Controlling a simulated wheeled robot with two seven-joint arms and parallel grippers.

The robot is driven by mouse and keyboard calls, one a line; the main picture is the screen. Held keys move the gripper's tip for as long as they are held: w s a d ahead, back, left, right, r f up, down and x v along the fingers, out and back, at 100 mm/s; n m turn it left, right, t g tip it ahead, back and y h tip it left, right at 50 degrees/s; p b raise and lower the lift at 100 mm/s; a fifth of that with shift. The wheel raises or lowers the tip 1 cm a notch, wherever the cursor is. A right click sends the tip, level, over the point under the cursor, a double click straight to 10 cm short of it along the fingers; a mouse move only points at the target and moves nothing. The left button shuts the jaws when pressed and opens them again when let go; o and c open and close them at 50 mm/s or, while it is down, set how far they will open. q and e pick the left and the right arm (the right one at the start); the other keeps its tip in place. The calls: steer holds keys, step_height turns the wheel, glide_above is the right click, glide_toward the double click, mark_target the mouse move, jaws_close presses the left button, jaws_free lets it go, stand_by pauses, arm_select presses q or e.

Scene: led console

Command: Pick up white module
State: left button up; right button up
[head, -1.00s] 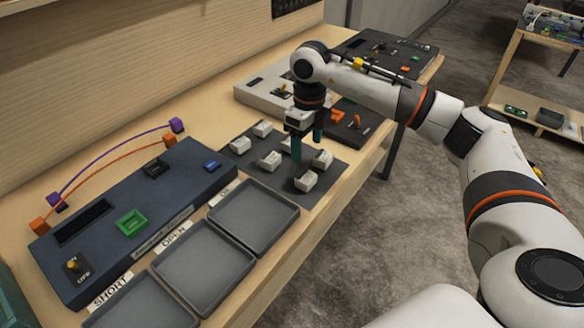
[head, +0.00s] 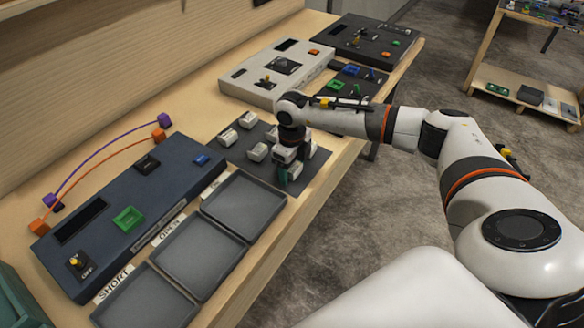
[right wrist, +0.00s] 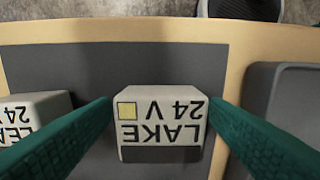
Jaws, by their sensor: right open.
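My right gripper (head: 290,173) is low over the near right part of the mat and partly hides the modules there. In the right wrist view, a white module (right wrist: 162,108) labelled LAKE 24 V, with a yellow square, lies between the two green fingers (right wrist: 162,112). The fingers are open on either side of it. Another white module (right wrist: 30,115) shows at the left edge. My left gripper is not in view.
Grey trays (head: 243,205) with OPEN and SHORT labels lie in front of the blue console (head: 125,215), left of the mat. A light console (head: 278,72) and a dark one (head: 368,45) stand behind. The table's front edge is close to the mat.

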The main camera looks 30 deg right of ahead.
steer(key=c, duration=1.1)
